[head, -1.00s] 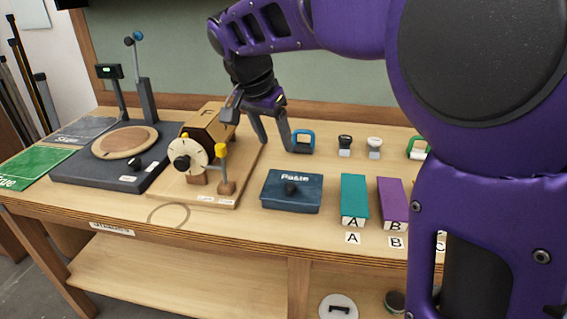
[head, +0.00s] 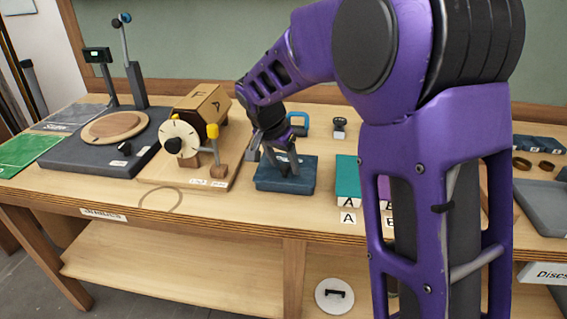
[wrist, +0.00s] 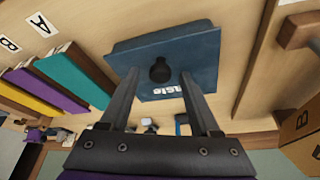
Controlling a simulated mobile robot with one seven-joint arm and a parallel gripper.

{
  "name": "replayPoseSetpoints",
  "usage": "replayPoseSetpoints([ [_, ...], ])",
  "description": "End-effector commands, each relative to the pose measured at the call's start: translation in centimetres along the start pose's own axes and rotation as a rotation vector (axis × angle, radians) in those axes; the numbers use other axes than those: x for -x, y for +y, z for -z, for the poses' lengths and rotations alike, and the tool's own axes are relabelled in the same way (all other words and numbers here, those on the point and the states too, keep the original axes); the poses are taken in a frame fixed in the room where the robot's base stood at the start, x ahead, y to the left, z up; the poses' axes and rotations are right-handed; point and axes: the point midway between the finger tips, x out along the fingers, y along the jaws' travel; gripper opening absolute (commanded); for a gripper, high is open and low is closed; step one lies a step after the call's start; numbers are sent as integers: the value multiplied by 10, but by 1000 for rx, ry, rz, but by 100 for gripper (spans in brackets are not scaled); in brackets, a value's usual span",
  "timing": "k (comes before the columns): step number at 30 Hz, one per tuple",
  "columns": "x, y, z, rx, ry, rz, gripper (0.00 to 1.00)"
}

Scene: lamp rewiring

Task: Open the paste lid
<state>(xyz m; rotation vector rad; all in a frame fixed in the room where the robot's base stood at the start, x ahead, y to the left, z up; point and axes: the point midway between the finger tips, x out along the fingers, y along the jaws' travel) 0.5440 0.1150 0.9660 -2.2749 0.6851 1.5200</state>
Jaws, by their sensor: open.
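The paste box (head: 284,184) is a dark blue box with a lid, standing on the table in front of my arm. In the wrist view its lid (wrist: 190,57) carries a black round knob (wrist: 160,70) and part of the white word "Paste". The lid lies on the box. My gripper (head: 277,163) is above the box, pointing down. In the wrist view the open gripper (wrist: 160,82) has one finger on each side of the knob, with gaps. Whether the fingertips are level with the knob I cannot tell.
A wooden drum with a dial (head: 180,138) stands left of the box. A teal block (head: 347,172) marked A stands to its right, with a purple one partly behind my arm. A blue-handled item (head: 298,123) stands behind. A grey tray (head: 543,207) lies far right.

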Motion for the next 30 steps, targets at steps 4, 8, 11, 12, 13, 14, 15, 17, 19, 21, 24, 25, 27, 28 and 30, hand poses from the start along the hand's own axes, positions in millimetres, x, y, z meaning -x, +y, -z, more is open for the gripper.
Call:
replayPoseSetpoints([
  [4,-1,0,0,0,0,0,63],
  [8,-1,0,0,-1,0,0,58],
  [11,-1,0,0,-1,0,0,40],
  [12,-1,0,0,-1,0,0,33],
  [13,-1,0,0,-1,0,0,27],
  [14,-1,0,0,-1,0,0,22],
  [15,-1,0,0,-1,0,0,15],
  [17,0,0,0,-1,0,0,4],
  [19,0,0,0,-1,0,0,0],
  [21,0,0,0,-1,0,0,0],
  [24,0,0,0,-1,0,0,0],
  [25,0,0,0,-1,0,0,0],
  [27,0,0,0,-1,0,0,0],
  [28,0,0,0,-1,0,0,0],
  [30,0,0,0,-1,0,0,0],
])
